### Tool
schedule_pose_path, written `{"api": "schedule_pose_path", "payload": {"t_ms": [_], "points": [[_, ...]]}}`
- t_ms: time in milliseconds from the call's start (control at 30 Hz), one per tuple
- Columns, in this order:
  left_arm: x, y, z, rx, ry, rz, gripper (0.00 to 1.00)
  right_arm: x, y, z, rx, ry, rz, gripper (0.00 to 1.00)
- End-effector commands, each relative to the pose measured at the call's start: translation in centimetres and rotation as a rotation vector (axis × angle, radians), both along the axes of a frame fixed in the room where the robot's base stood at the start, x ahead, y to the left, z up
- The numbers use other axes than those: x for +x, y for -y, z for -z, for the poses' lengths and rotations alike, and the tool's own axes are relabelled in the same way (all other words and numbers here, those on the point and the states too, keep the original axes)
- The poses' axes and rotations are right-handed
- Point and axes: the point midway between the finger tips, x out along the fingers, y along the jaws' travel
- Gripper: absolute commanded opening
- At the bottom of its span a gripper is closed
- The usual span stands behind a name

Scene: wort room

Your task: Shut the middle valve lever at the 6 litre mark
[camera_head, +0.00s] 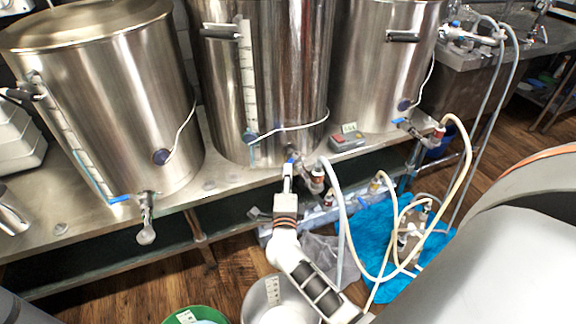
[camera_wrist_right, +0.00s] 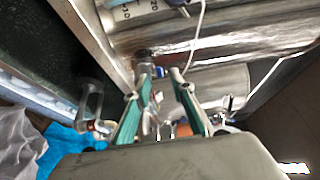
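The middle steel kettle (camera_head: 292,75) stands on the bench with a pale level strip (camera_head: 247,75) up its front. Its markings are too small to read. My left gripper is not in view.
Similar kettles stand at left (camera_head: 100,100) and right (camera_head: 385,65). Pale hoses (camera_head: 342,215) hang beside my right arm over a blue cloth (camera_head: 375,240). A steel pail (camera_head: 254,298) and a green bucket (camera_head: 178,317) stand on the floor.

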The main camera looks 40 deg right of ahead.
Motion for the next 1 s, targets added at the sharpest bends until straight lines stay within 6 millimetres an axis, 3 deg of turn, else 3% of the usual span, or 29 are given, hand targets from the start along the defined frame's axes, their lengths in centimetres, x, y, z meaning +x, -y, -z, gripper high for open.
{"api": "schedule_pose_path", "payload": {"t_ms": [300, 667, 700, 800, 1000], "points": [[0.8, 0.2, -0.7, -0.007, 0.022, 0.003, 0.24, 3.3, 2.7, 0.2, -0.002, -0.002, -0.001, 0.24], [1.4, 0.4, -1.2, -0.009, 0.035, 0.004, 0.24, 3.9, 3.1, 0.0, -0.001, 0.0, -0.002, 0.24], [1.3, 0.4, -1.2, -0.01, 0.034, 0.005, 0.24, 3.9, 3.1, 0.0, -0.001, 0.0, -0.002, 0.21], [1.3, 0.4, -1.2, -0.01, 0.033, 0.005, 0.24, 3.9, 3.1, 0.0, -0.002, 0.0, -0.002, 0.0], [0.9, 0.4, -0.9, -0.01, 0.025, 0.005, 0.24, 3.9, 3.1, 0.0, -0.002, 0.0, -0.002, 0.0]]}}
